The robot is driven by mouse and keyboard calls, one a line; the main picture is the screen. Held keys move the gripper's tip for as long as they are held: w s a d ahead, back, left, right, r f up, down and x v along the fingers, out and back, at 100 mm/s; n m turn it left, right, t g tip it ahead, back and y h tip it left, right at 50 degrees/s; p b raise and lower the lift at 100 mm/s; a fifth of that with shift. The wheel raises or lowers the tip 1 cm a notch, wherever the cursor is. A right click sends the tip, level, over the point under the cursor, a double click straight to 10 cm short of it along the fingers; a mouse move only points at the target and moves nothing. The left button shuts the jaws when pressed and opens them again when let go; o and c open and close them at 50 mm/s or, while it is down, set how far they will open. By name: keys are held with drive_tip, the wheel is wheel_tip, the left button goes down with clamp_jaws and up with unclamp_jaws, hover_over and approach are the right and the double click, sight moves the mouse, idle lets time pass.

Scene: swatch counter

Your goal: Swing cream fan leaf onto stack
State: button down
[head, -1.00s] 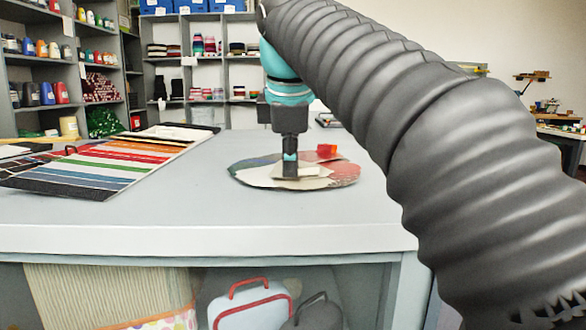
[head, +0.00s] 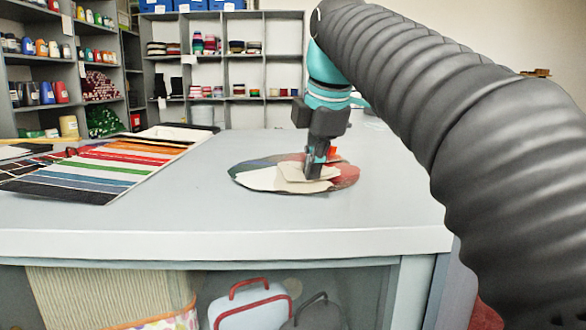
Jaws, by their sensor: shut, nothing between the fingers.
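The swatch fan (head: 255,181) lies on the grey counter as a rounded spread of leaves, dark green at the left, cream and white in the middle, dark red at the right. A cream leaf (head: 292,172) lies on top near the middle. A small red-orange piece (head: 333,155) shows behind my gripper. My gripper (head: 314,175) is shut with nothing in it and points down at the cream leaf's right part. Its fingertips hide part of the leaf, and I cannot tell whether they touch it.
A striped sample board (head: 110,160) lies on the counter (head: 210,205) at the left. Shelves with spools and folded cloth stand behind. The counter between board and fan is clear. Cases (head: 250,303) sit below the counter.

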sight(333, 169)
drive_tip(key=shift+d, duration=0.2)
drive_tip(key=shift+w+d+n+y+p, duration=0.35)
drive_tip(key=shift+d+n+p, duration=0.2)
drive_tip(key=shift+d+n, duration=0.3)
drive_tip(key=shift+w+d+n, duration=0.1)
drive_tip(key=shift+d+n, duration=0.15)
drive_tip(key=shift+n, duration=0.1)
drive_tip(key=shift+w+d+r+n+y+p, duration=0.1)
drive_tip(key=shift+w+d+n+y+p, duration=0.2)
drive_tip(key=shift+d+n+p, duration=0.2)
drive_tip(key=shift+w+d+n+g, duration=0.3)
drive_tip(key=shift+d+n+g, duration=0.15)
drive_tip(key=shift+n, duration=0.15)
